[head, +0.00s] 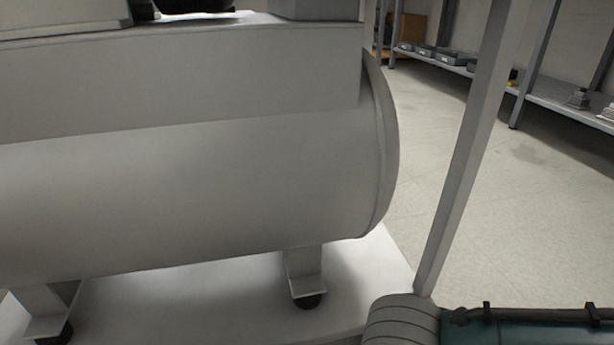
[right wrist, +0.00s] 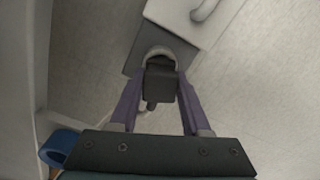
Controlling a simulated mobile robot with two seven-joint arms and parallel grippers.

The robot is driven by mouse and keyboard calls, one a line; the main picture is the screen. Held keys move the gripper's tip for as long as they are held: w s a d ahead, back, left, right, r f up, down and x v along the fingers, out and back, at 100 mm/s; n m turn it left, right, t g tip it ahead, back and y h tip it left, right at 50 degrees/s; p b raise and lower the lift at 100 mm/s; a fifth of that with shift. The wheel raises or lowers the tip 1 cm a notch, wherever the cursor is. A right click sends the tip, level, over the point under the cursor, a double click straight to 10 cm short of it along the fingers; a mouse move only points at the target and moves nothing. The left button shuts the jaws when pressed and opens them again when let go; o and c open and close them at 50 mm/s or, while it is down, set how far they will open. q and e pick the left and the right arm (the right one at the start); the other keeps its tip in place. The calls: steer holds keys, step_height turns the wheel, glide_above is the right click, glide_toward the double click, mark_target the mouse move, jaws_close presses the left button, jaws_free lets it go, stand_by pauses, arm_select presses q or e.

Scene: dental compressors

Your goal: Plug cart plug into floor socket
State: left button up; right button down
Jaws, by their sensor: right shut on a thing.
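In the right wrist view my right gripper (right wrist: 160,88) has its two purple fingers shut on the dark cart plug (right wrist: 160,74). The plug points away from the wrist. Its far end meets or overlaps a pale round ring on the grey face of the floor socket box (right wrist: 142,60). I cannot tell how far, if at all, the plug is inside, as its own body hides the contact. In the head view neither the plug, the socket nor my right gripper shows. My left gripper is not in view.
A large grey compressor tank (head: 200,190) on legs stands on a white platform (head: 230,300). A slanted grey post (head: 470,150) rises beside it. Shelves (head: 560,100) stand at the back right. A blue ring (right wrist: 62,146) is near the wrist. Floor between post and shelves is clear.

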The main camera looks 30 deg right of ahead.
steer(key=shift+f+b, duration=0.45)
steer(key=shift+f, duration=0.2)
steer(key=c, duration=0.6)
jaws_free()
steer(key=shift+c, duration=0.2)
step_height(320, 180, up, 11)
steer(key=p, duration=1.2)
steer(key=shift+r, duration=0.1)
